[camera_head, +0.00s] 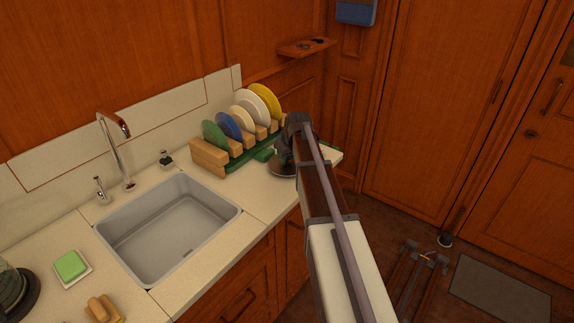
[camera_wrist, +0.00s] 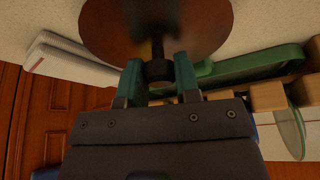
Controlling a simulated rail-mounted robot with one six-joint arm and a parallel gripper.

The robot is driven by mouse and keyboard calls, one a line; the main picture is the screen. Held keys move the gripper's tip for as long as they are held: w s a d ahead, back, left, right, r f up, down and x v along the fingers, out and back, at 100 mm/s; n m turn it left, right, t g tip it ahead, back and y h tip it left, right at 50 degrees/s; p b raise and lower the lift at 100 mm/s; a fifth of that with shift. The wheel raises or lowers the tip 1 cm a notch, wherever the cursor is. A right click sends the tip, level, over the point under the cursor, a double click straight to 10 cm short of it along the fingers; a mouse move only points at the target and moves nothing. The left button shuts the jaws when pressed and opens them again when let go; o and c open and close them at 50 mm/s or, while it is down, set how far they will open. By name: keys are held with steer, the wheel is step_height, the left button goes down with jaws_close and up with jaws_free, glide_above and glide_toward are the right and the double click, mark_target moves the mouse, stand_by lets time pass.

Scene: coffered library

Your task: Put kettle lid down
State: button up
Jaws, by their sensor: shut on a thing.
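The kettle lid (camera_wrist: 125,25) is a dark brownish disc with a black knob (camera_wrist: 158,70). My gripper (camera_wrist: 159,78) is shut on the knob with its teal fingertips on either side. In the head view the lid (camera_head: 283,171) is a dark disc at the right end of the counter (camera_head: 262,190), in front of the dish rack. My gripper (camera_head: 290,145) is above it, partly hidden by my arm. The lid is over or on the counter; I cannot tell whether it touches.
The dish rack (camera_head: 209,154) with several plates stands just behind the lid. A grey sink (camera_head: 165,235) is to the left. A dark round object with glass (camera_head: 14,292), perhaps the kettle, is cut off at the left edge.

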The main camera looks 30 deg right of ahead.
steer(key=shift+f, duration=0.3)
steer(key=o, duration=0.9)
steer(key=shift+r, duration=0.1)
steer(key=p+v, duration=1.2)
steer(key=v, duration=0.1)
steer(key=s+a+g, duration=0.1)
steer(key=s+a, duration=0.6)
steer(key=s+a+f+g, duration=0.1)
steer(key=s+a+g, duration=0.1)
steer(key=s+a, duration=0.6)
steer(key=s+a+f+g, duration=0.1)
steer(key=s+a, duration=0.6)
steer(key=s, duration=0.1)
steer(key=shift+s+a+m+g, duration=0.1)
steer(key=shift+a+m+g, duration=0.05)
steer(key=shift+m+g, duration=0.15)
